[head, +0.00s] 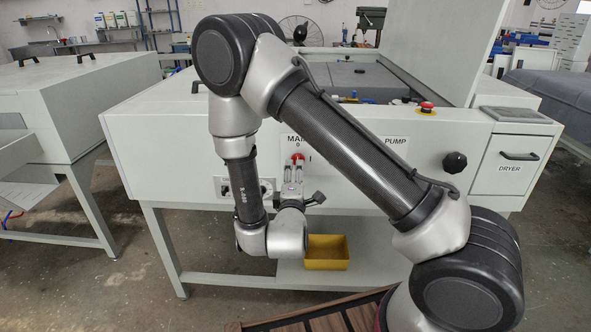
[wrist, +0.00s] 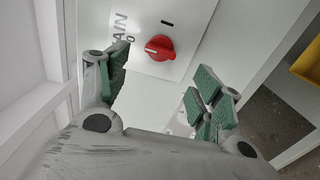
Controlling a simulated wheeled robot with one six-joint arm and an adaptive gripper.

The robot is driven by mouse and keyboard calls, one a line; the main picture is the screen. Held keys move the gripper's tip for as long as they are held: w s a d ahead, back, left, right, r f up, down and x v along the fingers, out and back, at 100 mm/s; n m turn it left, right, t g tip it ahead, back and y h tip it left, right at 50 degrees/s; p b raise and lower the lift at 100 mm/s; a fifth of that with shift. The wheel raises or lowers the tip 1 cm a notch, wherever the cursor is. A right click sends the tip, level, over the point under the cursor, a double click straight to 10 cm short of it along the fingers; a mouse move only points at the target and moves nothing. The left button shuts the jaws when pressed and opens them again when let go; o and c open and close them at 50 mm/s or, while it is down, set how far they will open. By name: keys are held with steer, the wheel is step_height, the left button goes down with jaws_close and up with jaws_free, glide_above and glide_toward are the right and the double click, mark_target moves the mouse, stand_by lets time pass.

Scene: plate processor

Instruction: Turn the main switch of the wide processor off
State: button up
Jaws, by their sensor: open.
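The main switch is a red rotary knob (wrist: 159,47) on a white plate at the front of the wide processor (head: 165,140). In the wrist view it lies beyond and between my open fingers, with no visible contact. A short pale line shows on the knob's left side; its exact setting is hard to tell. A 0 is left of the knob and a black bar mark is above it. In the head view the knob (head: 298,157) is just above my gripper (head: 293,170), under the partly covered MAIN label (head: 295,139). My gripper's pads (wrist: 163,82) are apart and empty.
The PUMP label (head: 396,141) and a black knob (head: 455,162) are to the right. A red emergency button (head: 427,107) is on top. The DRYER drawer (head: 510,165) is at far right. A yellow bin (head: 328,252) stands below my gripper. Another machine stands left.

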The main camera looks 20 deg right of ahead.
steer(key=v, duration=0.4)
steer(key=shift+s+a, duration=0.1)
steer(key=shift+s, duration=0.15)
